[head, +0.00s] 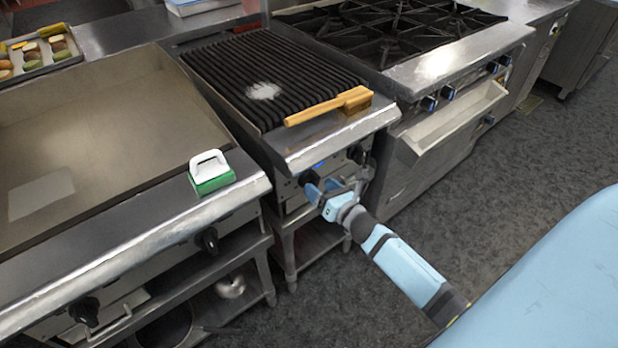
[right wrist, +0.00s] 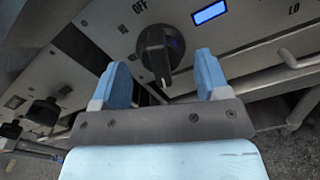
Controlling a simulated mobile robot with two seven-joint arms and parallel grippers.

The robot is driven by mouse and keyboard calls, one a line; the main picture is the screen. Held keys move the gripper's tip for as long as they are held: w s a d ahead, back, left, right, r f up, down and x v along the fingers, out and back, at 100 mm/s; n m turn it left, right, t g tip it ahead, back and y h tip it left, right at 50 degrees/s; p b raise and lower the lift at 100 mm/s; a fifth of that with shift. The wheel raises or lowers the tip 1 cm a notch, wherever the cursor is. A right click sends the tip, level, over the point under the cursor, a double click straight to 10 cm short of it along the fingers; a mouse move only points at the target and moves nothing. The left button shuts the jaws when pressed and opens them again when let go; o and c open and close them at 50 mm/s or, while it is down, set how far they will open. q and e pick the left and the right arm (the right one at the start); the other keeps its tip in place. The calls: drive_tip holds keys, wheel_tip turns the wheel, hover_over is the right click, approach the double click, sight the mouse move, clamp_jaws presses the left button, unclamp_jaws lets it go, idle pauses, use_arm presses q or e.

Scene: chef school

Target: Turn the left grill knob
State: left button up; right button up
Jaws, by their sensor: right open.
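The left grill knob (head: 309,177) is a black dial on the front panel of the grill (head: 262,75), next to a small lit blue display. In the right wrist view the knob (right wrist: 158,52) shows between and just beyond the two blue fingertips, below an "OFF" mark. A second black grill knob (head: 356,153) is farther right on the same panel. My right gripper (head: 324,190) is open in front of the left knob, and its fingers (right wrist: 165,80) stand on either side of it with gaps. I cannot tell whether either finger touches it. My left gripper is not in view.
A wooden-handled brush (head: 330,105) lies on the grill's front edge. A green and white scrubber (head: 210,172) sits on the griddle's ledge (head: 100,235) at left. A stove (head: 400,30) with its own knobs stands at right. Grey floor (head: 530,150) is clear.

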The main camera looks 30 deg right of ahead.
sight(313, 181)
drive_tip(key=w, duration=0.5)
drive_tip(key=shift+w+a, duration=0.15)
drive_tip(key=shift+a, duration=0.05)
drive_tip(key=c, duration=0.5)
drive_tip(key=shift+c, duration=0.2)
